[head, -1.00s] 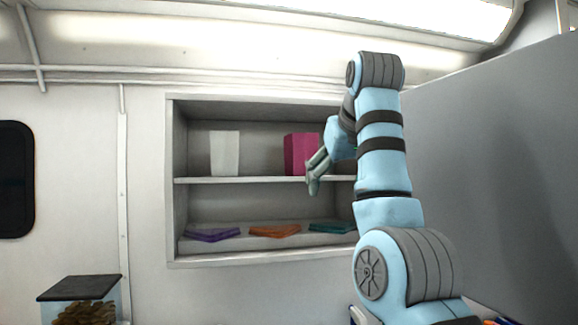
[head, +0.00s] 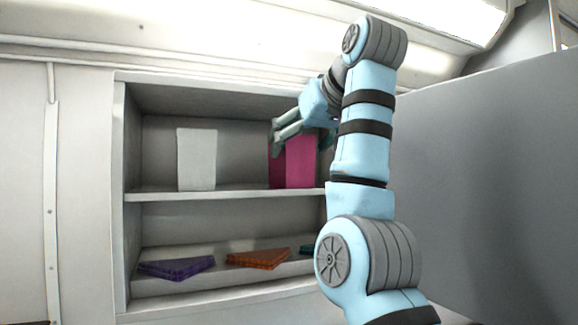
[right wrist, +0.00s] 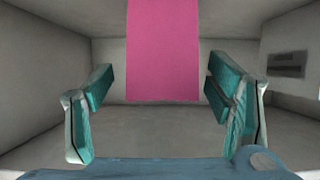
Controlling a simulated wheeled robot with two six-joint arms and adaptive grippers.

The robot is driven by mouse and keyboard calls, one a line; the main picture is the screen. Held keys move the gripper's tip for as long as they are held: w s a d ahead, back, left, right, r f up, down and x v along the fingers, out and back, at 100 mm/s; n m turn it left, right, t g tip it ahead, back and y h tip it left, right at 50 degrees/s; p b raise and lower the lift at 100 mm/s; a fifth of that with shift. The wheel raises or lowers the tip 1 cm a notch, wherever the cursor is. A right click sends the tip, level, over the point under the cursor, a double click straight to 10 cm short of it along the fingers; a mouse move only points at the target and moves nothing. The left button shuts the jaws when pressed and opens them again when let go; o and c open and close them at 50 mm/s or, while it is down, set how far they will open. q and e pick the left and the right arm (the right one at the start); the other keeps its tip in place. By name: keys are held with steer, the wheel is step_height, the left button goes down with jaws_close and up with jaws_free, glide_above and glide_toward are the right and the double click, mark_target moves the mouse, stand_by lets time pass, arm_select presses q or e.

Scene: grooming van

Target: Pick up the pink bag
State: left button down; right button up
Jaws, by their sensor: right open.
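The pink bag (head: 293,165) stands upright on the upper shelf, right of a white bag. My right gripper (head: 277,133) is at the bag's upper part in the head view, and partly covers it. In the right wrist view the pink bag (right wrist: 163,50) shows between the two open fingers (right wrist: 160,100), with a gap on each side; I cannot tell how far ahead of the fingertips it is. My left gripper is not in view.
The white bag (head: 197,160) stands on the same shelf (head: 240,190), apart from the pink one. Folded purple (head: 176,268) and orange (head: 258,259) cloths lie on the lower shelf. A grey partition (head: 480,190) stands on the right.

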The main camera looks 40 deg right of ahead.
steer(key=p+x, duration=0.4)
steer(key=x, duration=0.1)
steer(key=shift+w+a+r, duration=0.1)
steer(key=shift+r, duration=0.1)
steer(key=shift+w+f, duration=0.15)
steer(key=shift+f, duration=0.2)
steer(key=c, duration=1.1)
